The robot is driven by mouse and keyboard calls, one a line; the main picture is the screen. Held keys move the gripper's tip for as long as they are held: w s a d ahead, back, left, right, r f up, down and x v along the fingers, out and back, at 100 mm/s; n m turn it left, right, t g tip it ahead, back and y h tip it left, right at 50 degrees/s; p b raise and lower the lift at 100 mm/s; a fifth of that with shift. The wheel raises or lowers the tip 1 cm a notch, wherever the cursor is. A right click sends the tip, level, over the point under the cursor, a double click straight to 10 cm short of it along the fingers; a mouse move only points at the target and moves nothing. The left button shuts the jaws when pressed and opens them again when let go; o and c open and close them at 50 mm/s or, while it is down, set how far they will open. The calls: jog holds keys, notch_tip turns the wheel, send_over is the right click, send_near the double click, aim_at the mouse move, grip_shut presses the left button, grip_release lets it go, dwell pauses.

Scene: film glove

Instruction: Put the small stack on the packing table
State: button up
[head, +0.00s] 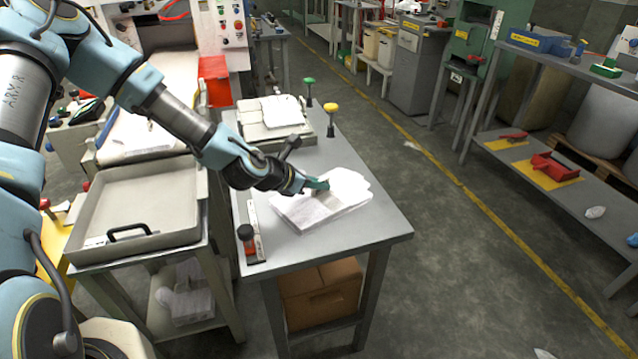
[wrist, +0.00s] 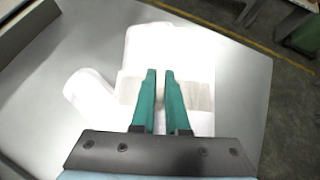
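A flat pile of white, film-like sheets (head: 345,208) lies on the grey metal table (head: 375,229) in the middle of the head view. It also fills the middle of the wrist view (wrist: 197,58), where its edges are washed out. I cannot tell a separate small stack from the rest of the pile. My gripper (head: 320,184) is over the pile, its teal fingers pointing down at it. In the wrist view the fingers (wrist: 159,75) are close together with a narrow gap, over a greyish band on the pile. I cannot tell whether anything is between them.
A ruler-like tool with a red and black knob (head: 250,240) lies at the table's left edge. A white device (head: 270,118) and green (head: 308,84) and yellow (head: 330,108) knobbed posts stand behind. A grey tray (head: 140,212) is to the left. The table's front right is clear.

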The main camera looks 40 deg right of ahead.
jog(key=o, duration=0.4)
jog(key=shift+r, duration=0.1)
jog(key=b+v, duration=0.1)
jog(key=v, duration=1.1)
